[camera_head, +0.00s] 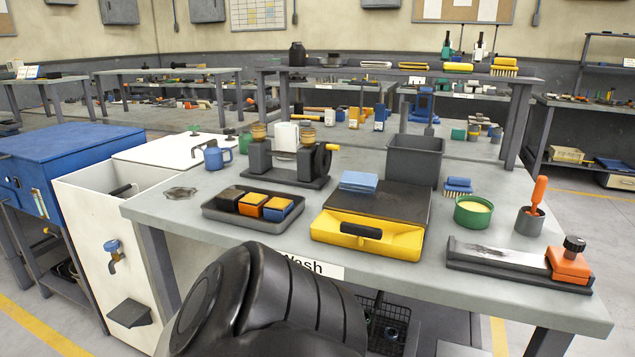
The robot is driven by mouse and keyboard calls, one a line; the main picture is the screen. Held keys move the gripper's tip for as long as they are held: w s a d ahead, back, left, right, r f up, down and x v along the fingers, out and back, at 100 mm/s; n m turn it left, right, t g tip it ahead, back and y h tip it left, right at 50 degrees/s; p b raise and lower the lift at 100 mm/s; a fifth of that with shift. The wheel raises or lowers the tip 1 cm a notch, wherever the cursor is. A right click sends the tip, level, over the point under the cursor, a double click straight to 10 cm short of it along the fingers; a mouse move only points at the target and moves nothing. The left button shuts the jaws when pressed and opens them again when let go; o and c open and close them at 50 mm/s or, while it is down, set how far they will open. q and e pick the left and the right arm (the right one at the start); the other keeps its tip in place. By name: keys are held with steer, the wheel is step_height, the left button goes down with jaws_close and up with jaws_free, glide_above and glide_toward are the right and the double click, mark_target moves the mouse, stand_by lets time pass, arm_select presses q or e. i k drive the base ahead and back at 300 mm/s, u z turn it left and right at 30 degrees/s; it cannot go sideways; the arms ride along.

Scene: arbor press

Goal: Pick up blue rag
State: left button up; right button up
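The blue rag (358,182) looks like a light blue folded cloth. It lies flat on the dark top of a yellow-framed case (367,236), near the case's back left part, in the middle of the grey table. Nothing covers it. Neither of my grippers shows in the head view. One dark, rounded link of my arm fills the bottom centre, in front of the table's near edge and short of the rag.
A tray (232,227) with orange, blue and dark blocks sits left of the case. A black stand (291,175) and a grey bin (414,158) are behind. A green tub (473,211), blue brush (458,187) and orange-ended tool (520,266) are right.

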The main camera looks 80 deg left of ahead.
mark_target(353, 181)
steer(key=u, duration=2.55)
